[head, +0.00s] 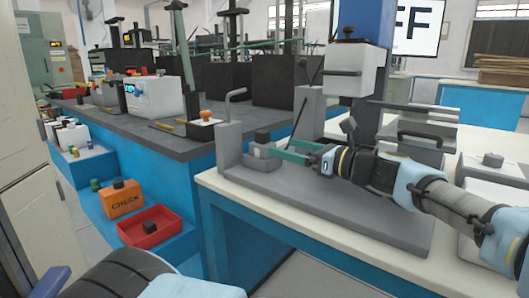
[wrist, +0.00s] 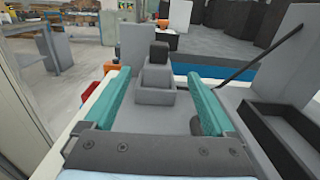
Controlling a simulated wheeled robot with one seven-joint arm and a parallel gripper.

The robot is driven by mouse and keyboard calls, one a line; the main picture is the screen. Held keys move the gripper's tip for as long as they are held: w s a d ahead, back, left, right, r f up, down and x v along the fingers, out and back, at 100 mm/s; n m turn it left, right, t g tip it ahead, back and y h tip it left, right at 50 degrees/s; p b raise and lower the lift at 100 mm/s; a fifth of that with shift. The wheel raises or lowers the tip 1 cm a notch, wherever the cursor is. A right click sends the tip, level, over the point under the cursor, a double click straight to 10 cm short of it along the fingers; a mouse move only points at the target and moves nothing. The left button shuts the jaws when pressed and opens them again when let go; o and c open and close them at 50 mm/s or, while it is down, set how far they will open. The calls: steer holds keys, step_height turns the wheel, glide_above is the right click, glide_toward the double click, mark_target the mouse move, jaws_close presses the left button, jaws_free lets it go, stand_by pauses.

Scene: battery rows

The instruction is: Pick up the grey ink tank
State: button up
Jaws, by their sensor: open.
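A small grey box-shaped piece (head: 262,152) stands on a long grey fixture (head: 330,205) on the white-topped bench. A dark block (head: 262,136) shows at its top. In the wrist view the grey piece (wrist: 155,93) is ahead, between the fingers, with the dark block (wrist: 159,53) behind its upper edge. I cannot tell for sure whether this is the grey ink tank. My gripper (head: 279,149) points left at it, its teal fingers spread and empty. In the wrist view the open fingers (wrist: 160,77) lie on either side of the piece, apart from it.
A grey upright plate (head: 230,145) stands left of the piece. A thin dark lever (head: 302,95) rises behind my fingers. A dark open tray (wrist: 285,135) is at the right. Below left are a red bin (head: 150,215) and an orange CHECK box (head: 122,199).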

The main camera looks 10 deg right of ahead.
mark_target(263, 145)
steer(key=x, duration=0.3)
steer(key=w+a, duration=0.1)
steer(key=w+a+f, duration=0.1)
steer(key=a, duration=0.1)
steer(key=shift+w, duration=0.35)
steer(key=shift+w+a+b, duration=0.3)
steer(key=shift+w+a, duration=0.1)
steer(key=shift+w, duration=0.05)
steer(key=shift+c, duration=0.3)
jaws_close()
